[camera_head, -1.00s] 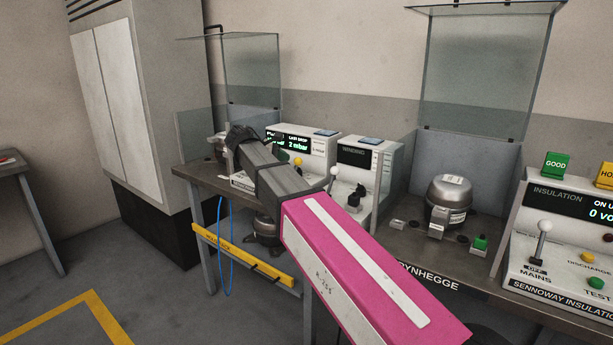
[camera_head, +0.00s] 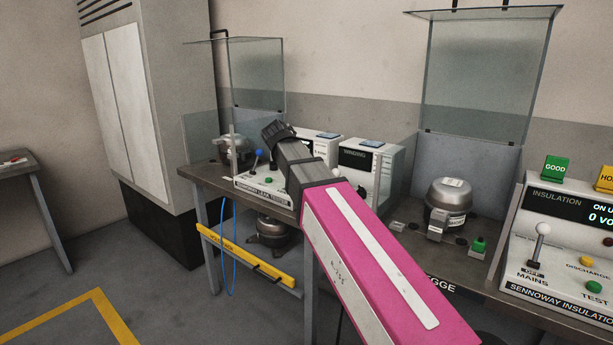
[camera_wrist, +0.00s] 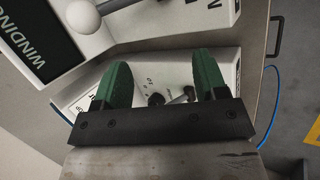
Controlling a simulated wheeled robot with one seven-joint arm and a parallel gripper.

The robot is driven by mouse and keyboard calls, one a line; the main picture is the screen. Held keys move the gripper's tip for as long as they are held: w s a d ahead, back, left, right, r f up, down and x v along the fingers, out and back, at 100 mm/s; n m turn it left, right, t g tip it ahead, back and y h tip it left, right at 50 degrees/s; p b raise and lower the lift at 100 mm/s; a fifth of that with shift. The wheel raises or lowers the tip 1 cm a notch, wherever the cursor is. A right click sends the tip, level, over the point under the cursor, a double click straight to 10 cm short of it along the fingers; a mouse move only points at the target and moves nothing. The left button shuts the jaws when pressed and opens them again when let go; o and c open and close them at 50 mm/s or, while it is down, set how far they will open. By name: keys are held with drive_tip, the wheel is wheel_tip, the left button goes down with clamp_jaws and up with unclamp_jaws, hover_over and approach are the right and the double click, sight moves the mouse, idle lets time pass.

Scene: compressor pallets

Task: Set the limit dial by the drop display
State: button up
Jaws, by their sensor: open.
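The leak tester (camera_head: 262,192) stands on the left bench, largely covered by my arm in the head view. Its drop display is hidden behind my arm there, with only a dark edge showing. In the wrist view, a small black knob (camera_wrist: 155,99), which looks like the limit dial, sits on a white panel beside a printed 50. Its setting is too small to read. My gripper (camera_wrist: 161,62) is open, its two green fingers on either side of the knob in the picture; I cannot tell how far above it. In the head view my gripper (camera_head: 278,131) is dark, its fingers unclear.
A lever with a blue ball (camera_head: 259,154) and a green button (camera_head: 268,180) are on the tester. A white ball lever (camera_wrist: 84,17) of the winding tester is close to my gripper. A compressor (camera_head: 450,198) and insulation tester (camera_head: 560,230) are right. Glass guards stand raised.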

drive_tip(key=c, duration=0.5)
drive_tip(key=shift+w+a+n, duration=0.25)
drive_tip(key=shift+a+n, duration=0.05)
drive_tip(key=c, duration=0.5)
drive_tip(key=w+a+n, duration=0.1)
drive_tip(key=a+n, duration=0.1)
drive_tip(key=w+a+n+h, duration=0.1)
drive_tip(key=a+n, duration=0.1)
drive_tip(key=w+a+r+n+t+h, duration=0.1)
drive_tip(key=w+a+n, duration=0.1)
drive_tip(key=shift+a+n, duration=0.2)
drive_tip(key=shift+n, duration=0.2)
clamp_jaws()
drive_tip(key=w+a+n, duration=0.1)
drive_tip(key=a+n, duration=0.2)
drive_tip(key=w+a+n+t+h, duration=0.1)
drive_tip(key=a+n, duration=0.1)
drive_tip(key=w+a+r+n+t+h, duration=0.1)
drive_tip(key=a+n, duration=0.2)
drive_tip(key=shift+a+r+n, duration=0.1)
drive_tip(key=shift+a+n, duration=0.2)
drive_tip(key=x, duration=1)
drive_tip(key=shift+w+d+r, duration=0.1)
drive_tip(key=shift+w+d, duration=0.15)
drive_tip(key=shift+d, duration=0.3)
drive_tip(key=shift+w+d, duration=0.25)
drive_tip(key=shift+d, duration=0.3)
drive_tip(key=shift+w+d, duration=0.35)
drive_tip(key=shift+d, duration=0.35)
